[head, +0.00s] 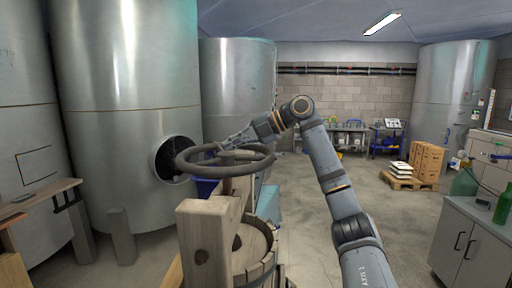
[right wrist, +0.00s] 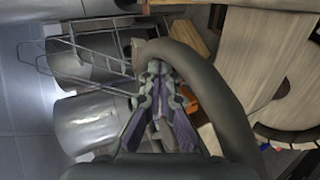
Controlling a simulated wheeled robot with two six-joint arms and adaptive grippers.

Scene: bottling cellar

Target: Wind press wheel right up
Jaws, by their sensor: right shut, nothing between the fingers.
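The press wheel (head: 262,164) is a dark grey ring lying about level on top of the wooden press (head: 207,217) in the head view. In the right wrist view the wheel's rim (right wrist: 215,88) curves across the middle, close beside the fingers. My right gripper (head: 222,146) reaches in from the right at the far side of the wheel. Its fingers (right wrist: 157,70) are shut with nothing between them. Whether they touch the rim I cannot tell. The wheel's hub and screw are partly hidden. My left gripper is not in view.
Tall steel tanks (head: 130,70) stand behind and left of the press, one with a round open hatch (head: 172,158). A wooden shelf (head: 40,195) is at left. A grey cabinet (head: 478,240) with green bottles stands at right. Floor between press and cabinet is clear.

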